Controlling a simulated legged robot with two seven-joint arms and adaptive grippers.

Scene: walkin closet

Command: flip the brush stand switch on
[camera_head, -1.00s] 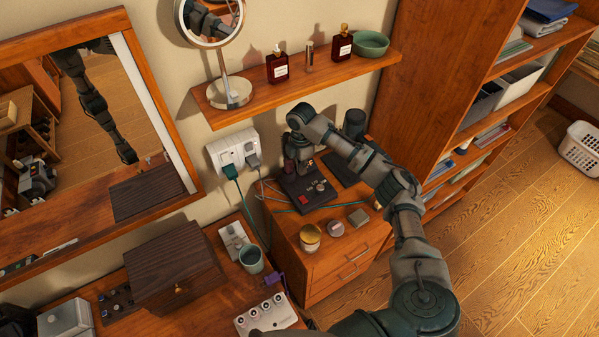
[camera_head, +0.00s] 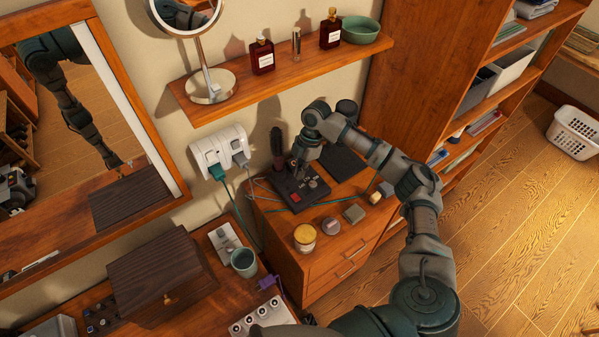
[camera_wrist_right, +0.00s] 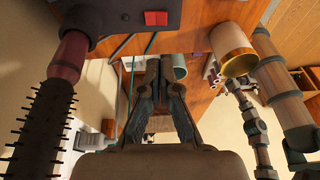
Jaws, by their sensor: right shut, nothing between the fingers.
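The brush stand (camera_head: 309,197) is a dark flat base on the small wooden cabinet, with a red switch (camera_head: 296,197) on it. In the right wrist view the red switch (camera_wrist_right: 156,18) shows at the top, in the dark base. A round brush (camera_head: 277,148) stands upright at the stand's back left; its bristles (camera_wrist_right: 38,125) fill the left of the wrist view. My right gripper (camera_head: 297,175) points down just over the stand, close to the switch. Its fingers (camera_wrist_right: 159,66) are together and empty. Whether they touch the stand I cannot tell. My left gripper is out of view.
A yellow-topped jar (camera_head: 305,237) and small containers stand in front of the stand. A wall socket (camera_head: 220,149) with plugs and cables is to the left. A shelf (camera_head: 282,77) with bottles hangs above. A dark wooden box (camera_head: 160,277) and a cup (camera_head: 244,262) are at the lower left.

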